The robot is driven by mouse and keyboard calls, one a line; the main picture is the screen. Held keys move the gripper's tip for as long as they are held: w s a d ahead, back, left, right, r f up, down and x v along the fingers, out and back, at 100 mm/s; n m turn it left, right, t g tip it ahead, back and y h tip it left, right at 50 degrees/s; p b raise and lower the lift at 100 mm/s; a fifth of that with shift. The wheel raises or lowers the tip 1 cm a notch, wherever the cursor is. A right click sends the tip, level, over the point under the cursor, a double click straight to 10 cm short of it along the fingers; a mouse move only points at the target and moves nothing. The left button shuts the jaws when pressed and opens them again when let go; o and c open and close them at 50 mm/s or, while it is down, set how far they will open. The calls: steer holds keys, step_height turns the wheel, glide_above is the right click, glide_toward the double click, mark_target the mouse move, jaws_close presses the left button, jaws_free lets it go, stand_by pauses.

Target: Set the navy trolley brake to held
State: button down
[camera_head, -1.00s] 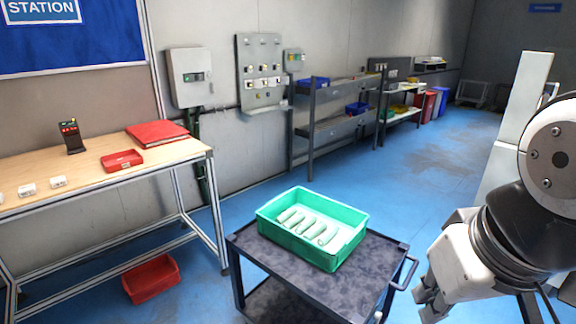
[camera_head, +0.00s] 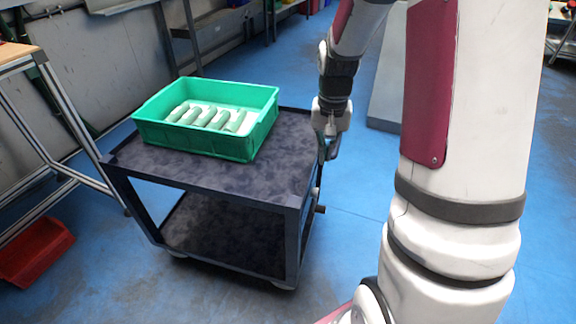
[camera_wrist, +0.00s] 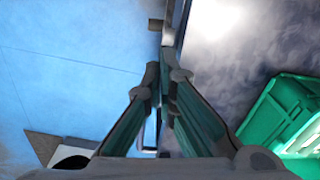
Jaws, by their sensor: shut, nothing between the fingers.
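The navy trolley (camera_head: 280,170) stands at the centre left in the head view, with dark mottled decks and a handle side facing right. A small dark knob-like part (camera_head: 319,209) sticks out low on its right side; I cannot tell whether this is the brake or how it is set. My gripper (camera_head: 331,153) points down at the trolley's right edge, shut and empty. In the wrist view, the closed fingertips (camera_wrist: 166,72) are beside the trolley's edge, with the trolley top (camera_wrist: 228,60) on the right. Contact with the handle is unclear.
A green crate (camera_head: 237,146) holding several pale cylindrical items stands on the trolley's top deck. A workbench (camera_head: 62,100) and a red bin (camera_head: 34,252) are at the left. Shelving (camera_head: 205,25) stands behind. Blue floor (camera_head: 345,230) is open right of the trolley.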

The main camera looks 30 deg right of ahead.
steer(key=m+b, duration=0.1)
steer(key=b, duration=0.2)
glide_toward(323, 210)
steer(key=w+d, duration=0.4)
step_height(323, 210, down, 9)
steer(key=b, duration=0.4)
steer(key=shift+a+f+g, duration=0.15)
steer(key=shift+f+g, duration=0.1)
steer(key=shift+g, duration=0.15)
steer(key=shift+s+a+f+g+y+p, duration=0.25)
steer(key=shift+g+y+p, duration=0.35)
steer(key=shift+p, duration=0.45)
steer(key=s+a+g+y+p, duration=0.1)
steer(key=g+y+p, duration=0.2)
steer(key=shift+s+a+f, duration=0.35)
steer(key=shift+s, duration=0.05)
steer(key=shift+s+a+y+p, duration=0.3)
steer(key=shift+a+p, duration=0.05)
